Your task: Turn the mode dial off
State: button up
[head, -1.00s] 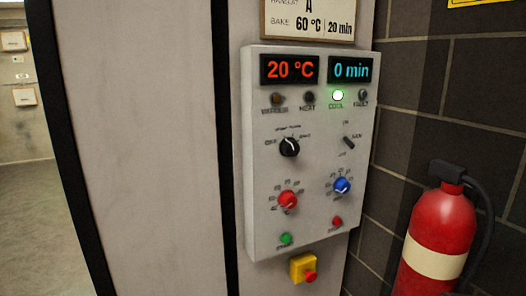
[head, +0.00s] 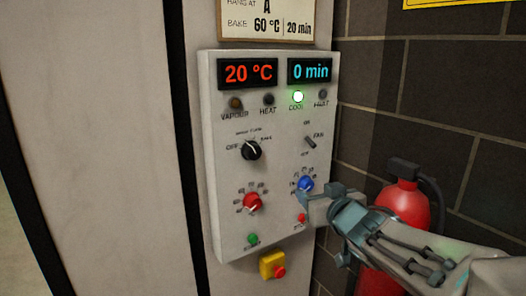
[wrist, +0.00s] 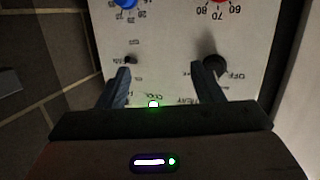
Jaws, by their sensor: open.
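The mode dial (head: 251,150) is a black round knob on the grey control panel (head: 213,190), with OFF printed to its left. A pale mark shows on its upper part; I cannot tell its exact setting. My gripper (head: 318,203) is in front of the panel's lower right, by the blue knob (head: 305,183). It is to the right of and below the mode dial in the head view. In the wrist view the panel appears upside down, and the open, empty jaws (wrist: 162,84) show, with the dial (wrist: 216,63) partly hidden behind the right finger.
A red knob (head: 252,203), green button (head: 252,239), red button (head: 301,217) and fan switch (head: 310,141) share the panel. The COOL lamp (head: 298,97) glows green. A yellow-boxed red button (head: 272,265) sits below. A fire extinguisher (head: 408,205) stands right, behind my arm.

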aim_at(255, 154)
jog(key=a+r+n+y, duration=0.3)
jog(key=a+r+y, duration=0.1)
jog(key=a+y, duration=0.2)
jog(key=p+x, duration=0.2)
jog(key=x, duration=1.1)
jog(key=shift+w+a, duration=0.1)
jog(key=shift+a, duration=0.05)
jog(key=shift+f+n, duration=0.1)
jog(key=shift+n, duration=0.2)
jog(key=c, duration=1)
